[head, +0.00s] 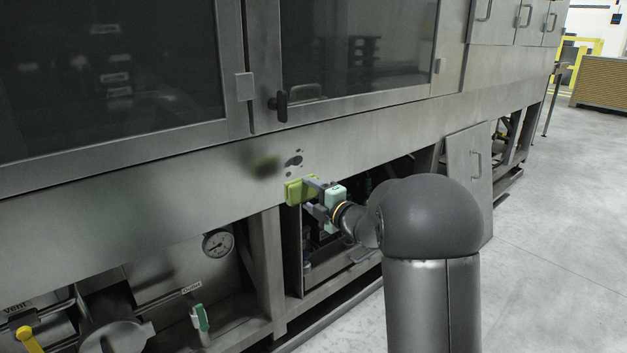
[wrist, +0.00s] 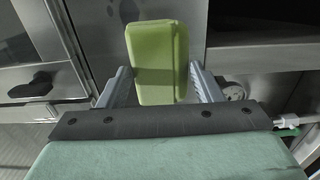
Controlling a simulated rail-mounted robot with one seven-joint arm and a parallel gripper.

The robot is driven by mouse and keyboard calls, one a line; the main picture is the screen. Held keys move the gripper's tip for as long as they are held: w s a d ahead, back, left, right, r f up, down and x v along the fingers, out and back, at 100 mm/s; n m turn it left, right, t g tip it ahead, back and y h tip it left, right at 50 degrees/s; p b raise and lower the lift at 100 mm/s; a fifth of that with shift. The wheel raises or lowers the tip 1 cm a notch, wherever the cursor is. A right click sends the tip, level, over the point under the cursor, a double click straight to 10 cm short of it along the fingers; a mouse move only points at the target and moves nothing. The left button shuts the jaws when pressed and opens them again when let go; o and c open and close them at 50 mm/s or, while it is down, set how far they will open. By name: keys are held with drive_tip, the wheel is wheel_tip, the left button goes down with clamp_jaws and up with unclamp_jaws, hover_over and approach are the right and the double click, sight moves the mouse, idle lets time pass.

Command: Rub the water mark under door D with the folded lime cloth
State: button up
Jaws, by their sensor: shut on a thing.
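The folded lime cloth (head: 293,191) is a thick yellow-green pad at the lower part of the steel panel under the doors. My gripper (head: 312,197) is shut on it; in the wrist view the cloth (wrist: 158,62) stands between the two fingers (wrist: 162,88). The water mark (head: 294,159) is a cluster of dark grey spots on the panel, just above the cloth and apart from it in the head view. A blurred green reflection shows left of the mark. Whether the cloth touches the panel I cannot tell. No door letter is readable.
A door with a black handle (head: 281,103) is above the mark. Below the panel are an open bay with pipes, a pressure gauge (head: 217,243) and a green-handled valve (head: 201,318). A small hatch (head: 468,165) stands ajar at right. The floor at right is clear.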

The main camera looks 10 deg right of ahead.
drive_tip(key=w+a+r+p, duration=0.2)
drive_tip(key=w, duration=0.3)
drive_tip(key=shift+w+r, duration=0.2)
idle(0.3)
drive_tip(key=shift+x, duration=0.8)
idle(0.5)
drive_tip(key=shift+d, duration=0.1)
drive_tip(key=shift+w+d+p, duration=0.25)
drive_tip(key=shift+w+d, duration=0.3)
drive_tip(key=shift+d, duration=0.5)
drive_tip(key=shift+w+d+p, duration=0.3)
drive_tip(key=shift+w+d, duration=0.25)
drive_tip(key=shift+d, duration=0.5)
drive_tip(key=shift+w+d+p, duration=0.25)
drive_tip(key=shift+w+d, duration=0.3)
drive_tip(key=shift+d, duration=0.45)
drive_tip(key=shift+s+b, duration=0.1)
drive_tip(key=shift+b, duration=0.3)
